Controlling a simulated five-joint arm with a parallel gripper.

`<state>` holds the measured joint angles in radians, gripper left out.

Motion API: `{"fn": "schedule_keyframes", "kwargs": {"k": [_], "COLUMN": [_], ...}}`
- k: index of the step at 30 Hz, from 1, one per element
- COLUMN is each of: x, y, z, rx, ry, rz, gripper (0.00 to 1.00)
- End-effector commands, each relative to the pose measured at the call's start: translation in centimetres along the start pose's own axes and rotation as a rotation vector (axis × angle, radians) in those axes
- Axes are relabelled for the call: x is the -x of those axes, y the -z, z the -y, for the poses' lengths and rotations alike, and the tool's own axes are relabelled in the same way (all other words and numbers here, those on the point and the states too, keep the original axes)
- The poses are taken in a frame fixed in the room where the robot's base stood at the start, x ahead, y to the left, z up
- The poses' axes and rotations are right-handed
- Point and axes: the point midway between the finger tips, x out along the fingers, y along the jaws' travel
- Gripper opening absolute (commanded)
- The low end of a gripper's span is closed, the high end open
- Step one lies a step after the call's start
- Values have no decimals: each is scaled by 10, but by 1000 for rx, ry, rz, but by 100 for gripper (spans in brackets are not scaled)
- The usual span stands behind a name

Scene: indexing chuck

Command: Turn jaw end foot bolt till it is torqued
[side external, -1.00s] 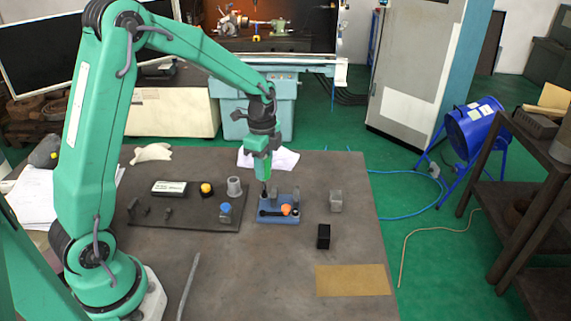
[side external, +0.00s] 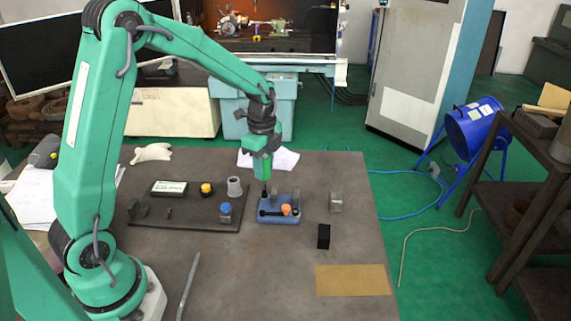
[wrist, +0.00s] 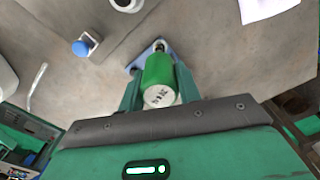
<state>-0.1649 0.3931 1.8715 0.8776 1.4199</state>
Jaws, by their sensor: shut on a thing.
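My gripper (side external: 262,155) is shut on a green cylindrical driver (side external: 263,168), held upright. In the wrist view the driver (wrist: 158,78) sits between both fingers, its pale marked end cap towards the camera. Its dark shank points down at the left end of the blue fixture (side external: 291,217), where a foot bolt would sit; the bolt itself is hidden or too small to make out. The fixture carries grey upright parts, an orange knob (side external: 286,209) and a dark bar.
Left of the fixture lies a dark board (side external: 190,222) with a display box (side external: 169,187), a yellow button, a blue-capped part (side external: 225,209) and a grey cup (side external: 234,186). A grey block (side external: 335,202) and a black block (side external: 324,236) stand right. The front table is mostly clear.

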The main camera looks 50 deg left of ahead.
Motion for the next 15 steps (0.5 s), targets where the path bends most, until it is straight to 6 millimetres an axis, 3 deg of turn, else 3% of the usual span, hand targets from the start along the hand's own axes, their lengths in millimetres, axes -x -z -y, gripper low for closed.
{"fn": "schedule_keyframes", "kwargs": {"k": [15], "x": [15], "y": [0], "z": [0], "rx": [0], "ry": [2], "rz": [0], "gripper": [0]}}
